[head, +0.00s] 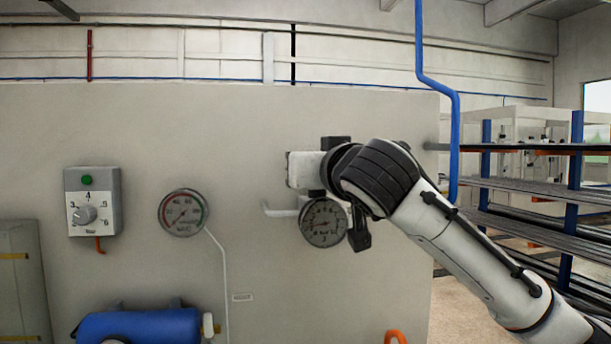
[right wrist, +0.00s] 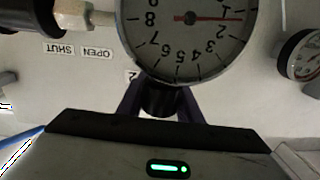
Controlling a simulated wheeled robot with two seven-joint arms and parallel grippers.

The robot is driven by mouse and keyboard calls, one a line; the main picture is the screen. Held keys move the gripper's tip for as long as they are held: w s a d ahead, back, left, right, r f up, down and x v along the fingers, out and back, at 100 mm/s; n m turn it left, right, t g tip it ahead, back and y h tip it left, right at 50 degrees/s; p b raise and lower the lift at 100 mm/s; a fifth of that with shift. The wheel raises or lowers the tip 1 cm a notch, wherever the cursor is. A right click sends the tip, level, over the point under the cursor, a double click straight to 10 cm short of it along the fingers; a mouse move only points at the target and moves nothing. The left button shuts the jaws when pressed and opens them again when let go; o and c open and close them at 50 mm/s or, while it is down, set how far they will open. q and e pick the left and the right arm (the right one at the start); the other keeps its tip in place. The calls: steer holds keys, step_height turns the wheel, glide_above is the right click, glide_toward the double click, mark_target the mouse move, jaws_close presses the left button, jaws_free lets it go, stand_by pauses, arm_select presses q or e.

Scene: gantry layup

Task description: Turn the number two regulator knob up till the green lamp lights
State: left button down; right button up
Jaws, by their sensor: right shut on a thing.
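The regulator's pale body (head: 304,170) is on the grey panel, partly behind my right arm. Its round gauge (head: 323,222) hangs below it. In the right wrist view the gauge (right wrist: 192,50) is upside down and cut off at the top; its red needle points near 1. My right gripper (right wrist: 160,103) is shut on the black knob (right wrist: 160,98); a partly covered "2" label is beside it. The fingers and knob are hidden behind my wrist in the head view. A green round lamp or button (head: 86,180) is on a dial box at left; I cannot tell whether it is lit.
The dial box (head: 110,202) has a numbered knob. A red-and-green-arc gauge (head: 183,212) is mid panel. A blue cylinder (head: 145,327) is low at left. A blue pipe (head: 453,130) and a rack (head: 540,190) stand at right. Labels reading OPEN (right wrist: 97,53) and SHUT (right wrist: 59,48) are near the gauge.

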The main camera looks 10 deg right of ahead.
steer(key=shift+s+d+m+g+h+b, duration=0.15)
steer(key=shift+d+m+g+h, duration=0.2)
steer(key=shift+m+h, duration=1.05)
steer(key=shift+d+m+g+h+b, duration=0.15)
steer(key=shift+d+m+g+h, duration=0.45)
steer(key=shift+h, duration=1.35)
steer(key=shift+s+d+m+g+h+b, duration=0.1)
steer(key=shift+m+g+h+b, duration=0.05)
steer(key=shift+m+h, duration=1.35)
steer(key=shift+h, duration=0.25)
steer(key=o, duration=0.8)
steer(key=shift+c, duration=0.2)
steer(key=b+v, duration=0.2)
steer(key=v, duration=0.8)
steer(key=shift+s+b, duration=0.15)
steer(key=shift+b, duration=0.25)
